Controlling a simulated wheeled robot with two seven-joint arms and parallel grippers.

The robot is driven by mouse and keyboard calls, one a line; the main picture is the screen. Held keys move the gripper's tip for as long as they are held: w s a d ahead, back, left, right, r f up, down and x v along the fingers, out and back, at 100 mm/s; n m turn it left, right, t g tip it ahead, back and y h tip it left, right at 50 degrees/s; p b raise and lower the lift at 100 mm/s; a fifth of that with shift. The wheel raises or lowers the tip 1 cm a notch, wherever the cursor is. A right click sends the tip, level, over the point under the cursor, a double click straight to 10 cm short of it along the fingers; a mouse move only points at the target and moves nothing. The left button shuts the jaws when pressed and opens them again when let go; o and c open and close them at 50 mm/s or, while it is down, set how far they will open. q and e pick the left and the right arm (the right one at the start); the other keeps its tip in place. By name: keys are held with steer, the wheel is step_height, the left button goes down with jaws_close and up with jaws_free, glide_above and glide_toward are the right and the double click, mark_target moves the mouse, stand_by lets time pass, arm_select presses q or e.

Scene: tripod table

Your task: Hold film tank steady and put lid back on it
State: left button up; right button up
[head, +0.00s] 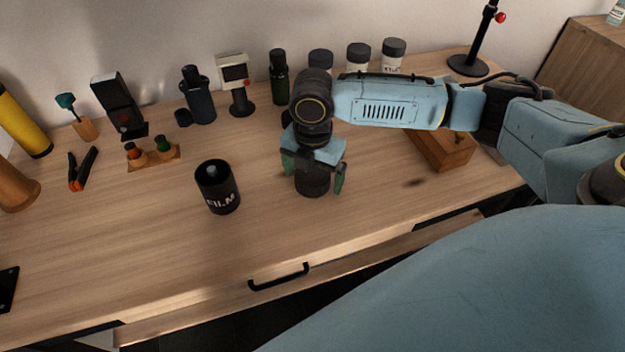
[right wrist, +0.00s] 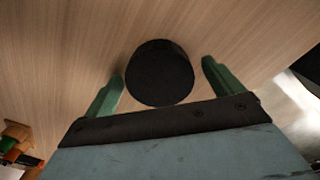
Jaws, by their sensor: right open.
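The film tank (head: 222,200) is a black cylinder with "FILM" lettering, upright on the table left of my right gripper. Its top is open, with a pale centre post showing inside. My right gripper (head: 314,178) points down with its green fingers open on either side of a dark round piece (head: 313,185), which looks like the lid. In the right wrist view the black round piece (right wrist: 160,75) lies between the fingertips (right wrist: 163,70), with a gap to the right finger and a smaller one to the left. My left gripper is not in view.
Dark bottles (head: 278,80) and white jars with black caps stand along the back. A wooden box (head: 443,148) lies right of my gripper. Pliers (head: 80,168) and a small wooden rack (head: 152,158) are at the left. The table front around the tank is clear.

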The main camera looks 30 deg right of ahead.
mark_target(312, 174)
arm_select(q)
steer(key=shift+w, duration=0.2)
arm_select(e)
steer(key=c, duration=1)
steer(key=shift+r, duration=0.55)
step_height(312, 174, up, 7)
steer(key=p, duration=0.2)
steer(key=shift+p, duration=0.3)
steer(key=shift+r, duration=0.5)
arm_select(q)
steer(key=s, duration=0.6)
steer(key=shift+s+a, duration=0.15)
arm_select(e)
steer(key=shift+r, duration=0.45)
